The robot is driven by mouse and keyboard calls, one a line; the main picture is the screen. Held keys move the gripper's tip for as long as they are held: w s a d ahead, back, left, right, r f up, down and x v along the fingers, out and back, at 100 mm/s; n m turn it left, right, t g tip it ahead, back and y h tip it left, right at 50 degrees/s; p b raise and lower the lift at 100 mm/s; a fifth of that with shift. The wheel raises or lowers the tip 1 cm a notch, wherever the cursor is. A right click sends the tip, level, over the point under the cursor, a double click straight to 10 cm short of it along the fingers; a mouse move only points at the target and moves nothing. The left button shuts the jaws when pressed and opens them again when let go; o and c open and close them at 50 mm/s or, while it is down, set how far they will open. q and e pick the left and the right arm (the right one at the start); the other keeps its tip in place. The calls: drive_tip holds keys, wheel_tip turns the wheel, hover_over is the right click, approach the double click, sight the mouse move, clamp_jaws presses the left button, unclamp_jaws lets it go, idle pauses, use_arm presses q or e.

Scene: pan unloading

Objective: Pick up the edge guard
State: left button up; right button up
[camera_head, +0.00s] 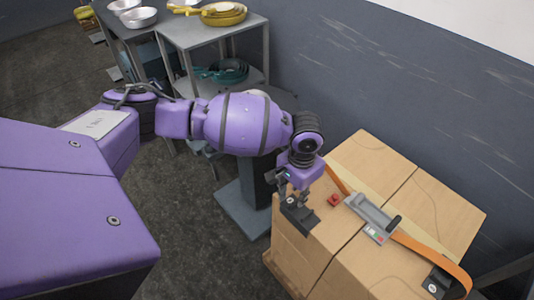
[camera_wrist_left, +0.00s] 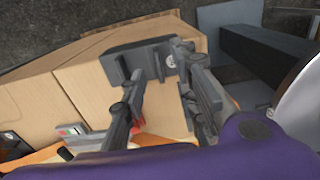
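The edge guard is a dark grey angled piece with raised ribs. In the head view the edge guard (camera_head: 297,214) lies on the near left top edge of the cartons. My left gripper (camera_head: 299,192) points down just above it. In the wrist view the edge guard (camera_wrist_left: 122,58) shows beyond the fingertips of my left gripper (camera_wrist_left: 160,65). The fingers are apart, one on each side of a raised part of the guard. I cannot tell whether they touch it. My right gripper is not in view.
The cartons (camera_head: 372,164) carry an orange strap (camera_head: 432,254), a grey ratchet (camera_head: 371,212) and a small red piece (camera_head: 333,200). Another dark guard (camera_head: 437,283) sits at the near right. A grey shelf (camera_head: 205,30) with pans stands behind my arm. A wall borders the cartons.

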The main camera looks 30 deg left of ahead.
sight(295, 202)
use_arm(q)
wheel_tip(295, 202, down, 3)
drive_tip(key=shift+d, duration=0.1)
drive_tip(key=shift+c, duration=0.3)
clamp_jaws()
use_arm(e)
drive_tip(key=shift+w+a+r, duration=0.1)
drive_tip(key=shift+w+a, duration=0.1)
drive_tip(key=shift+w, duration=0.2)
use_arm(q)
drive_tip(key=shift+w, duration=0.1)
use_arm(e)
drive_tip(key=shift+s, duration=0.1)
